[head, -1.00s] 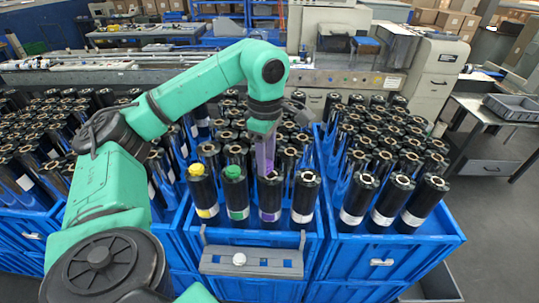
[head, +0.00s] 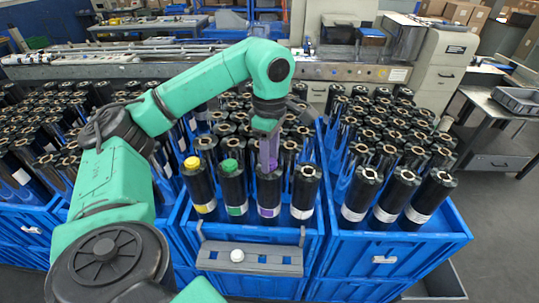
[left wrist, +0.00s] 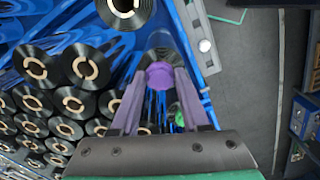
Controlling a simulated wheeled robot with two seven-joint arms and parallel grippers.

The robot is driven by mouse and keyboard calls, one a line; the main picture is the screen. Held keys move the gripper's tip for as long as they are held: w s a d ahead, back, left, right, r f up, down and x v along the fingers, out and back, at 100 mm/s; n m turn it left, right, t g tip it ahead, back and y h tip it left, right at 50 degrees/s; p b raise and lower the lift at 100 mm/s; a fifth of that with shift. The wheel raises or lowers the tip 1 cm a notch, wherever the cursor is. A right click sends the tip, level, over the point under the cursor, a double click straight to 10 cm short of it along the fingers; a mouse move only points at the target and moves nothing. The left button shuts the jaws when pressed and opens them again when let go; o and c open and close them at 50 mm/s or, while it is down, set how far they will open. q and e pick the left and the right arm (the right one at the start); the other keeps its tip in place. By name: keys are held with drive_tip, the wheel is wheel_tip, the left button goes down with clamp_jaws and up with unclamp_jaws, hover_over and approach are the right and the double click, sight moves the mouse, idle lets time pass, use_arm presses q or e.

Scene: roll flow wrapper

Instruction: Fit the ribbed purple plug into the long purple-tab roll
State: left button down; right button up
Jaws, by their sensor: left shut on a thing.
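The ribbed purple plug (left wrist: 160,74) is held between the fingertips of my left gripper (head: 267,164), which is shut on it. In the left wrist view the plug lies over the end of a dark roll, hiding part of it. In the head view the fingers point down at the top of the long roll with the purple tab (head: 269,196), which stands upright in the front row of a blue crate. The plug is hard to tell from the purplish fingers there, and I cannot tell whether it is in the roll's hole. My right gripper is not in view.
A roll with a yellow plug (head: 192,163) and one with a green plug (head: 230,166) stand left of the purple-tab roll. An open roll (head: 304,196) stands close on its right. A grey bracket (head: 250,258) hangs on the crate's front. Many rolls crowd behind.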

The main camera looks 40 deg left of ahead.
use_arm(q)
drive_tip(key=shift+s, duration=0.1)
idle(0.5)
drive_tip(key=shift+f+b, duration=0.45)
drive_tip(key=shift+f, duration=0.15)
drive_tip(key=c, duration=0.7)
unclamp_jaws()
wheel_tip(320, 180, up, 9)
drive_tip(key=p, duration=0.7)
drive_tip(key=shift+f+p, duration=0.1)
drive_tip(key=shift+p, duration=0.2)
wheel_tip(320, 180, up, 2)
drive_tip(key=shift+r, duration=0.15)
